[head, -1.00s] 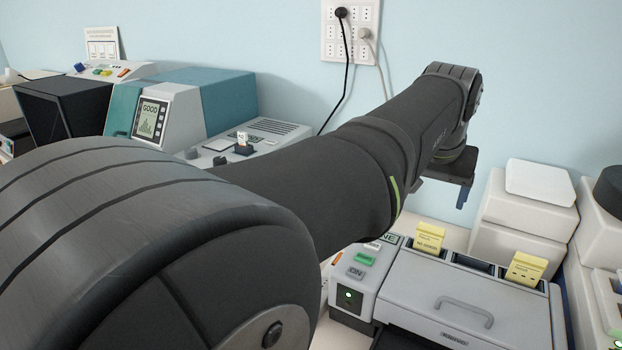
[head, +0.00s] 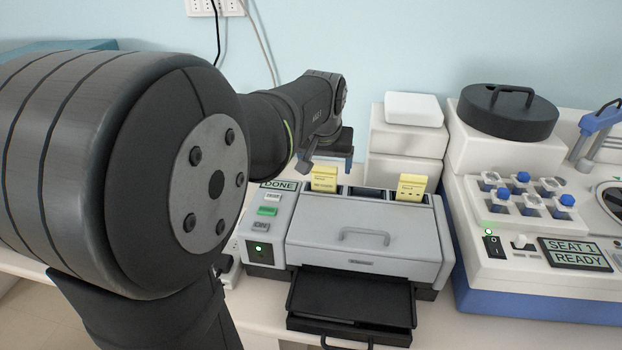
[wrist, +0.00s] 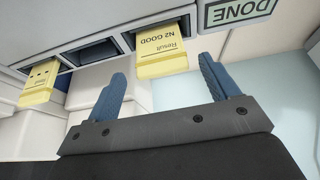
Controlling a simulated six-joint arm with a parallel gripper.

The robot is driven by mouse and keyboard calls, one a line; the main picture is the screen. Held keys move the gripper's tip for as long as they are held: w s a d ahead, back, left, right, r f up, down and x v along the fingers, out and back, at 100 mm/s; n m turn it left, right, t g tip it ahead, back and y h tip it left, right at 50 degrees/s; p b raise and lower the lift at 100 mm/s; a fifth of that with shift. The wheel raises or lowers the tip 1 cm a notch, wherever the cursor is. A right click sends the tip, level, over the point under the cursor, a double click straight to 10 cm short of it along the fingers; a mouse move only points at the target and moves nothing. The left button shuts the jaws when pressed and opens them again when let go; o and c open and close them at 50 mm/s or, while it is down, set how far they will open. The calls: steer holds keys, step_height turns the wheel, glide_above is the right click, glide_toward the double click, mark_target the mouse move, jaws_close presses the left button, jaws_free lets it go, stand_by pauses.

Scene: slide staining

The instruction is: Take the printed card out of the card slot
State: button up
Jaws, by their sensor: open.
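A yellow printed card (head: 324,178) stands upright in the left slot at the back of the grey printer (head: 365,240). In the wrist view this card (wrist: 161,54) reads "Result N2 GOOD" and appears upside down. A second yellow card (head: 411,187) stands in the right slot, and it shows at the left of the wrist view (wrist: 40,84). My gripper (wrist: 163,68) is open, with its blue fingers on either side of the "N2 GOOD" card in the picture and clear gaps at both sides. In the head view its blue finger (head: 348,165) shows behind the cards.
The middle slot (wrist: 90,52) looks empty. The printer's display (head: 278,185) reads DONE. A black tray (head: 350,302) sticks out at its front. White stacked boxes (head: 405,140) stand close behind the printer. A white and blue machine (head: 530,285) stands at its right.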

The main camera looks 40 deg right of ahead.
mark_target(324, 173)
steer(key=x, duration=0.4)
steer(key=shift+a+f, duration=0.1)
steer(key=shift+f, duration=0.3)
steer(key=c, duration=1.1)
steer(key=shift+c, duration=0.2)
steer(key=shift+r, duration=0.1)
